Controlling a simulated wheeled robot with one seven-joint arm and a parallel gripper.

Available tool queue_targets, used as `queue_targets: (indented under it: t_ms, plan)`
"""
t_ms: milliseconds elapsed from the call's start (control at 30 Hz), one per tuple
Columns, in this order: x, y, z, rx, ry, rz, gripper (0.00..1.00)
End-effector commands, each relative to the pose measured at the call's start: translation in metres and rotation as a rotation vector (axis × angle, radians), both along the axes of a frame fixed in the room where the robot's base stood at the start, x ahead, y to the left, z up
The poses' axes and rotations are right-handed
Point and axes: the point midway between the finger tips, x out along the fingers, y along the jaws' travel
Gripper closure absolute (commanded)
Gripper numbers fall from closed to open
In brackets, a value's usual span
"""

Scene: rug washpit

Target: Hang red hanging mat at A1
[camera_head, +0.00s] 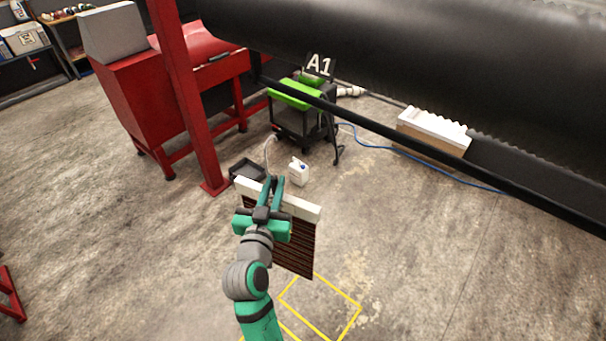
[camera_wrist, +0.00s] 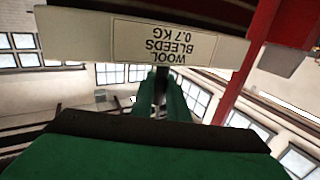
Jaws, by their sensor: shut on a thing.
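My gripper (camera_head: 273,184) is shut on the white top bar of a hanging mat (camera_head: 298,250). The mat hangs below the bar with dark red-brown and black stripes, partly hidden by my arm. In the wrist view the bar (camera_wrist: 80,35) crosses the top, with an upside-down label reading "WOOL BLEEDS 0.7 KG". The gripper's green fingers (camera_wrist: 160,95) reach up to it. An "A1" sign (camera_head: 319,65) stands at a long black rail (camera_head: 400,148), beyond and above the held mat. The mat is apart from the rail.
A red post (camera_head: 183,100) and red machine (camera_head: 200,75) stand left of the rail. A green and black washer (camera_head: 300,108), white jug (camera_head: 299,171) and black tray (camera_head: 247,170) are on the floor beyond the mat. A large black roller (camera_head: 450,60) is above. Yellow lines (camera_head: 335,290) mark the floor.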

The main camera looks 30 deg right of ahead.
Motion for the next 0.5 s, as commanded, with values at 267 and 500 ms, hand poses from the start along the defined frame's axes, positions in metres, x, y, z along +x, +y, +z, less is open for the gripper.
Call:
queue_targets:
  t_ms: [267, 500]
  plan:
    - [-0.053, -0.033, 0.068, -0.002, -0.006, -0.17, 1.0]
    - [-0.073, -0.042, 0.085, -0.002, -0.002, -0.225, 1.0]
